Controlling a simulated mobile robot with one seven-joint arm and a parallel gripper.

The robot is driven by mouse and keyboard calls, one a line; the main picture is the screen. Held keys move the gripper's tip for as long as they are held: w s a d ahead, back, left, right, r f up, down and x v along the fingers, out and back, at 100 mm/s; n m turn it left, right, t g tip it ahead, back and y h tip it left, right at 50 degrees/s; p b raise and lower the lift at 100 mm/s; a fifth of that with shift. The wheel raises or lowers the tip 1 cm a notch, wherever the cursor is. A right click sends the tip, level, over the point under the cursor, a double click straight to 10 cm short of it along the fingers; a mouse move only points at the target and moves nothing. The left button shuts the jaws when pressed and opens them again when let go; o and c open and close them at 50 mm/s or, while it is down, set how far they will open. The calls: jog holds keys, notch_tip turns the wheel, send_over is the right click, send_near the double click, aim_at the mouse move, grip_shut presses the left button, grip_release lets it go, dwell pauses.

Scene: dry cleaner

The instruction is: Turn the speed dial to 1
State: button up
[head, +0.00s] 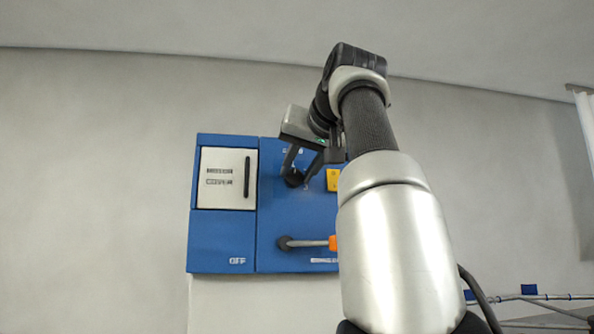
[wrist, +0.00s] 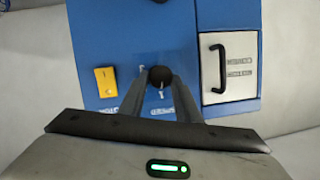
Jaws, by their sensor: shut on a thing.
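The speed dial (wrist: 160,76) is a round black knob on the blue panel, seen between my fingertips in the wrist view. A white mark and digit show just below it, but the setting is too small to read surely. My gripper (wrist: 158,88) is shut on the dial, with one finger at each side. In the head view my gripper (head: 300,183) reaches the panel from the upper right, and the dial (head: 292,180) shows as a dark knob partly hidden by the fingers.
The blue panel (head: 222,238) carries a white door with a black handle (head: 247,177) at left, a yellow switch (head: 333,180) right of the dial, and a lever (head: 306,243) with an orange part below. A rail with blue parts (head: 529,290) stands at lower right.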

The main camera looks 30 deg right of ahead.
jog(key=shift+n, duration=0.3)
dwell(0.5)
jog(key=o, duration=1)
jog(key=shift+o, duration=0.2)
jog(key=v, duration=1.2)
jog(key=shift+a, duration=0.2)
